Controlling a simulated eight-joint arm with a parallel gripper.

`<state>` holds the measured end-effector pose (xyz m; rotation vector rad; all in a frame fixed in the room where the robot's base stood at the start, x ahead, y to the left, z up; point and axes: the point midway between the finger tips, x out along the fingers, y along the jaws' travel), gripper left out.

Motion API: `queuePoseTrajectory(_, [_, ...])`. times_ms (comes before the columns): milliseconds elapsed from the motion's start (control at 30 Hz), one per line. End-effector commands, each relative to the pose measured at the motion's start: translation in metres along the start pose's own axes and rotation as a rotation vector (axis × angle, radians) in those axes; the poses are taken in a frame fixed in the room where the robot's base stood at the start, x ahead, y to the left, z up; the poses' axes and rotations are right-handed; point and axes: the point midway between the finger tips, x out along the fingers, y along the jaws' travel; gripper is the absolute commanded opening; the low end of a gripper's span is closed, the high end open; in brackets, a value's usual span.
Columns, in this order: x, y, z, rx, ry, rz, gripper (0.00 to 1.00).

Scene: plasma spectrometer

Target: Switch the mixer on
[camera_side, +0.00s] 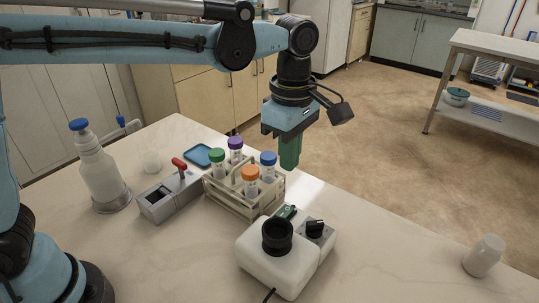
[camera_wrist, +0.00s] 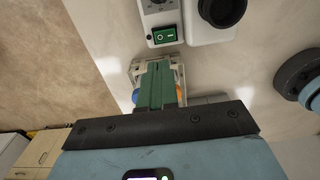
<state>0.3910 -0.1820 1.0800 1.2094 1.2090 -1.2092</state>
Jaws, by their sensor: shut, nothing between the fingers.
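The white mixer (camera_side: 262,262) stands at the front of the bench with a black round cup head (camera_side: 277,236) and a black knob (camera_side: 315,228). Its green rocker switch (camera_side: 287,212) is on the side facing the rack. In the wrist view the switch (camera_wrist: 165,35) shows white marks, and I cannot tell which way it is pressed. My gripper (camera_side: 289,166) has green fingers, shut and empty, pointing down above and behind the tube rack. In the wrist view the fingertips (camera_wrist: 157,66) appear just below the switch, apart from it.
A grey device with a red lever (camera_side: 170,196), a blue tray (camera_side: 197,155) and a white bottle (camera_side: 102,175) are left. A white cup (camera_side: 484,256) stands right; bench between is clear.

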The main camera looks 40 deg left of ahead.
Motion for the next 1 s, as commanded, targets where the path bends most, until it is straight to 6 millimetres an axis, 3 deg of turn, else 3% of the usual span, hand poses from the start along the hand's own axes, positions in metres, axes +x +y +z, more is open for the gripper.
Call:
queuePoseTrajectory(500, [0.083,0.000,0.000,0.000,0.000,0.000,0.00])
queuePoseTrajectory(700, [0.099,0.000,0.000,0.001,0.001,0.000,0.00])
queuePoseTrajectory(1000, [0.103,-0.001,0.000,0.001,0.001,0.000,0.00])
